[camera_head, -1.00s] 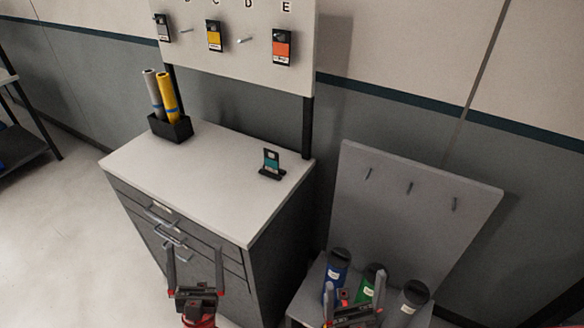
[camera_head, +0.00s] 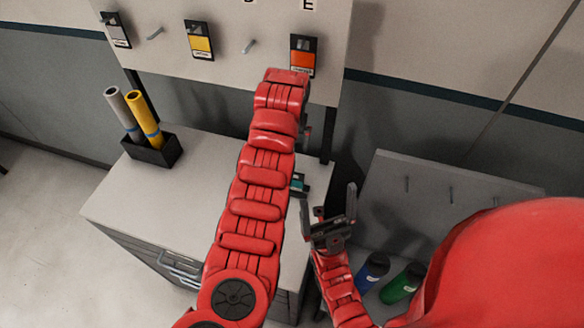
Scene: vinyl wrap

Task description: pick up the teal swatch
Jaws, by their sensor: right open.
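The teal swatch (camera_head: 298,183) is on its small stand near the back right of the white cabinet top. My left arm (camera_head: 252,195) crosses in front of it and hides its left part. My right gripper (camera_head: 327,208) is open and empty, with its fingers pointing up. In the picture it is just below and right of the swatch, apart from it. My left arm reaches up in front of the pegboard's lower edge. Its gripper is hidden behind the arm.
The pegboard (camera_head: 228,28) holds a yellow swatch (camera_head: 201,41) and an orange swatch (camera_head: 303,57). A black holder (camera_head: 153,152) with grey and yellow rolls stands at the cabinet's back left. Blue (camera_head: 373,270) and green (camera_head: 402,283) rolls lie at the right, below a grey panel (camera_head: 445,185).

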